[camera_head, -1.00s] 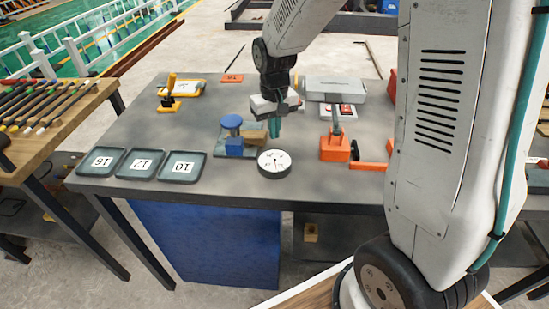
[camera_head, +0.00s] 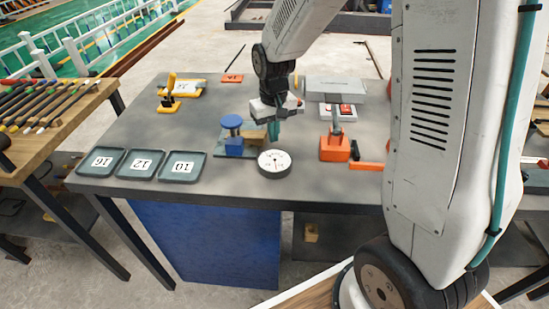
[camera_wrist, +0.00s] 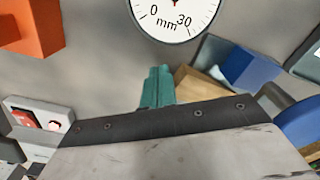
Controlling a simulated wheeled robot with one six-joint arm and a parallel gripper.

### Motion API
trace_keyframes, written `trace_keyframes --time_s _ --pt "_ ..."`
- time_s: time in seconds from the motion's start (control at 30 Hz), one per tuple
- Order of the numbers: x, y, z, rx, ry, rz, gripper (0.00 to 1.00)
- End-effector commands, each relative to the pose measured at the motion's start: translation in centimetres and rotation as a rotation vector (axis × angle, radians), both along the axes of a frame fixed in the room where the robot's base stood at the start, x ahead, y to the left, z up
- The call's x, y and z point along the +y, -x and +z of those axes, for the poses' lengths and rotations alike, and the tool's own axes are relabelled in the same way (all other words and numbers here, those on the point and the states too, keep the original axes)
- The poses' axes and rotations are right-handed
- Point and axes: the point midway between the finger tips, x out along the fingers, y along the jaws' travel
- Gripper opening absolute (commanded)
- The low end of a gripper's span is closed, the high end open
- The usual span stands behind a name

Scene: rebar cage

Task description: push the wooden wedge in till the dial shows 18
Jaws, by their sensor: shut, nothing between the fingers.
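The wooden wedge (camera_head: 259,133) lies on the table beside a blue block (camera_head: 235,145); both also show in the wrist view, the wedge (camera_wrist: 198,86) left of the blue block (camera_wrist: 246,67). My gripper (camera_head: 273,131) is shut and empty, its teal fingers pointing down at the wedge's right end. In the wrist view the fingertips (camera_wrist: 157,88) are just left of the wedge; I cannot tell if they touch it. The round white dial (camera_head: 274,162) stands in front; the wrist view shows only its lower part (camera_wrist: 174,17), with 0, 30 and mm. Its reading is too small to tell.
A blue round knob (camera_head: 232,121) stands behind the blue block. An orange device (camera_head: 334,149) stands to the right. Trays marked 16, 12 and 10 (camera_head: 182,167) line the front left. A grey box (camera_head: 335,89) is at the back.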

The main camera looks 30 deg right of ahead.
Motion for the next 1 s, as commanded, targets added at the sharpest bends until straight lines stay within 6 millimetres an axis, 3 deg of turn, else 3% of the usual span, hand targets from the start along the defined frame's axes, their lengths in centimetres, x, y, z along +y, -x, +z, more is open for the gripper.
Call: trace_keyframes --time_s 1.0 --pt "0.63 -0.55 -0.01 0.000 0.000 0.001 0.00"
